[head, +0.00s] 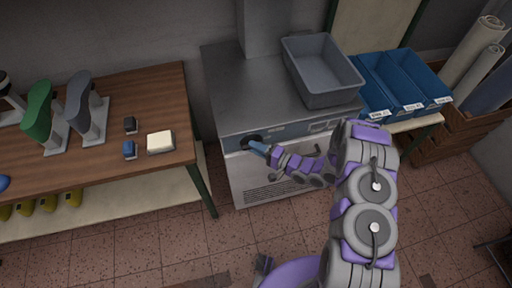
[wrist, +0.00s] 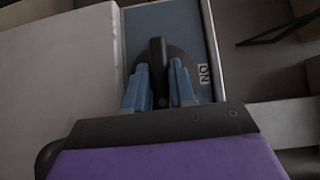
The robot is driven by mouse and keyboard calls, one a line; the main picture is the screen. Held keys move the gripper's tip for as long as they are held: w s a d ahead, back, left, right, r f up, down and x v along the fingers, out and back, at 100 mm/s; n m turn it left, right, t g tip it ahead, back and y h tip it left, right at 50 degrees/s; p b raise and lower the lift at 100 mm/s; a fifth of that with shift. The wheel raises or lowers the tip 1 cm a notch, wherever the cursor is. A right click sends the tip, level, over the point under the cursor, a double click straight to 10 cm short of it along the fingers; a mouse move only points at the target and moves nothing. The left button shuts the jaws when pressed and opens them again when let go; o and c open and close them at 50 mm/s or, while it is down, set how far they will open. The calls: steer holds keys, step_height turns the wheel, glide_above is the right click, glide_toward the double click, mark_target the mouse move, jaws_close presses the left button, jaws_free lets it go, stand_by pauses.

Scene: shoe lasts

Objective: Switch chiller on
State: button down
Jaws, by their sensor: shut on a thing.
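The chiller (head: 240,90) is a grey metal cabinet against the wall, with a blue panel strip (head: 290,132) along its upper front. A dark round knob (head: 250,140) sits at the left of this strip. My gripper (head: 259,147) reaches it from the right. In the wrist view, my gripper's blue fingers (wrist: 160,84) stand on either side of the knob's dark bar (wrist: 158,62) and are shut on it. The bar runs up and down in that view. An ON label (wrist: 204,74) shows to the right of the knob. The knob's lower part is partly hidden by the fingers.
A grey tub (head: 322,68) stands on the chiller's top. Blue bins (head: 392,85) stand to its right. A wooden table (head: 160,85) with shoe lasts is at the left. Tiled floor (head: 160,240) is open in front.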

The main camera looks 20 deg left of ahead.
steer(key=shift+h+p, duration=0.4)
steer(key=shift+p, duration=0.05)
steer(key=n+t+h+p, duration=0.1)
steer(key=n+h, duration=0.2)
steer(key=h, duration=0.1)
steer(key=n+t+h+p, duration=0.1)
steer(key=n+h, duration=0.1)
steer(key=h, duration=0.1)
steer(key=a+n+t+h+p, duration=0.1)
steer(key=n+h, duration=0.2)
steer(key=h, duration=0.1)
steer(key=shift+s+r+n+h, duration=0.3)
steer(key=shift+s+r, duration=0.1)
stand_by(0.5)
stand_by(0.5)
steer(key=c, duration=1)
jaws_free()
steer(key=shift+w, duration=0.1)
